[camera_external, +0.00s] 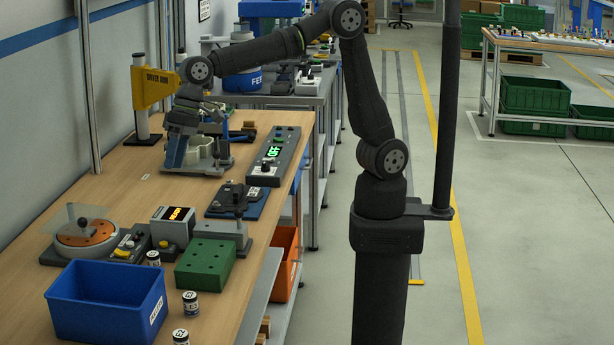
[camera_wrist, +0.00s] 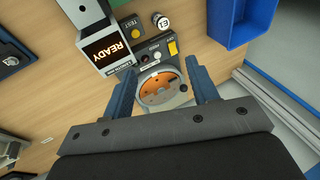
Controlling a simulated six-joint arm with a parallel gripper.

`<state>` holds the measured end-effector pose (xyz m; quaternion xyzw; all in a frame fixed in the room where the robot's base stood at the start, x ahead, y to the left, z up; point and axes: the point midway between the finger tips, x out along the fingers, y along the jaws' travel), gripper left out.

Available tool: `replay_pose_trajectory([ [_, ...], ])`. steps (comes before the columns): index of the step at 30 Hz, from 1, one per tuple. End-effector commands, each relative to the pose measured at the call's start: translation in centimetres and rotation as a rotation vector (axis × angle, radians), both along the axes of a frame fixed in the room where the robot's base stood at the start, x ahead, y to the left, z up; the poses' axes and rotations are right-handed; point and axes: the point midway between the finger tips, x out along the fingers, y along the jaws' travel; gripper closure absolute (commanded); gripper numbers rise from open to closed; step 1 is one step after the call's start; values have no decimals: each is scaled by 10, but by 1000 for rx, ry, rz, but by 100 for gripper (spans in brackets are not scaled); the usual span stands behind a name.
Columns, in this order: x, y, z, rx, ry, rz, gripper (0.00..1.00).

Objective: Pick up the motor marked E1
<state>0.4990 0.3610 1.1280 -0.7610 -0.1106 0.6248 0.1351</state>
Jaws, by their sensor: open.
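The motor marked E1 (camera_wrist: 162,22) is a small cylinder with a white top, standing upright in the wrist view between the button panel and the blue bin. In the external view, a small motor (camera_external: 153,258) stands in the matching spot, its mark unreadable. My gripper (camera_wrist: 160,80) is open and empty in the wrist view, its two blue fingers apart at either side of the orange disc station. Motor E1 lies beyond the fingertips, apart from them. In the external view my gripper (camera_external: 200,142) is over the far part of the bench, partly merged with the equipment there.
A blue bin (camera_external: 107,309), green block (camera_external: 205,265), READY display box (camera_wrist: 107,46), button panel (camera_wrist: 157,49) and orange disc station (camera_wrist: 158,92) crowd around the motor. Two more motors (camera_external: 190,303) (camera_external: 180,337) stand near the front edge.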

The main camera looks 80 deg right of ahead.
Motion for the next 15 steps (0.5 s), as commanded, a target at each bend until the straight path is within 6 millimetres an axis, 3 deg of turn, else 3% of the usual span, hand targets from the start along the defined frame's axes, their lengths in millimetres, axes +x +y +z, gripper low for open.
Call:
replay_pose_trajectory([
  [5, 0, 4, -8, -23, -29, 65, 46],
  [15, -4, 29, -62, -206, -261, 596, 46],
])
